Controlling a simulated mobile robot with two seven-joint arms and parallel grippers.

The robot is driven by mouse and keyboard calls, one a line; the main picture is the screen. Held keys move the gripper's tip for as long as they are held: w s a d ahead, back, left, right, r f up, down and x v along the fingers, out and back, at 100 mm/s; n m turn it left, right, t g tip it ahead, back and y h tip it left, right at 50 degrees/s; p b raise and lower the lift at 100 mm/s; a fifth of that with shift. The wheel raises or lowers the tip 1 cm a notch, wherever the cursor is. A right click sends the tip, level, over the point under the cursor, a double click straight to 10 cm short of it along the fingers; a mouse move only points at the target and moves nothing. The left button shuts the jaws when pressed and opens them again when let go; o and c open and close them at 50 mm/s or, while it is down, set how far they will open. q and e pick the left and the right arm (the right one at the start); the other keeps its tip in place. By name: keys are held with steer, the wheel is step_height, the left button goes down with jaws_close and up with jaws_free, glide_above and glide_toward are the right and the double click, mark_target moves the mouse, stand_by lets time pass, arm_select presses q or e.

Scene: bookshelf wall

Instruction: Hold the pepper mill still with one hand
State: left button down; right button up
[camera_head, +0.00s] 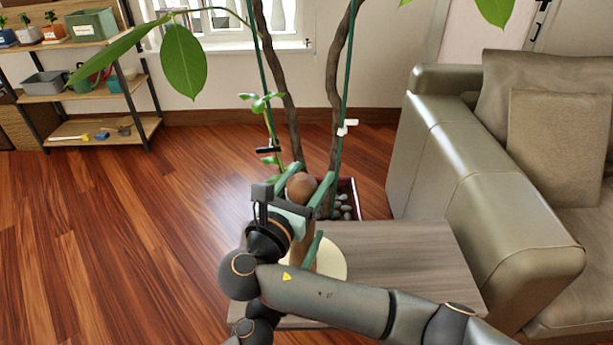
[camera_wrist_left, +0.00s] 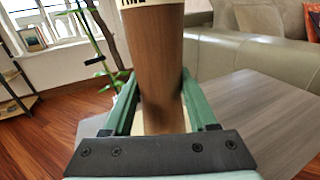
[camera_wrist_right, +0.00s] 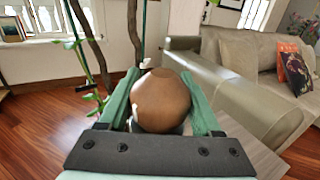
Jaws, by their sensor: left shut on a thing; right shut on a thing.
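The pepper mill has a round brown wooden knob (camera_head: 301,185) on top, also large in the right wrist view (camera_wrist_right: 160,100). Its brown wooden body (camera_wrist_left: 160,75) fills the middle of the left wrist view, below a cream band with dark lettering. It looks upright above a round cream mat (camera_head: 332,265). My right gripper (camera_head: 306,181) is shut on the knob, one green finger on each side. My left gripper (camera_wrist_left: 163,100) is shut on the body lower down; in the head view my right arm hides most of it. The mill's foot is hidden.
The grey wooden table (camera_head: 405,260) is bare to the right of the mat. A leather sofa (camera_head: 490,190) stands close on the right. A potted plant with pebbles (camera_head: 343,205) stands behind the table. A shelf (camera_head: 105,85) is at the far left, with open floor between.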

steer(key=shift+m+h, duration=0.3)
steer(key=o, duration=1.4)
steer(key=shift+d, duration=0.1)
steer(key=shift+c, duration=0.2)
step_height(320, 180, up, 10)
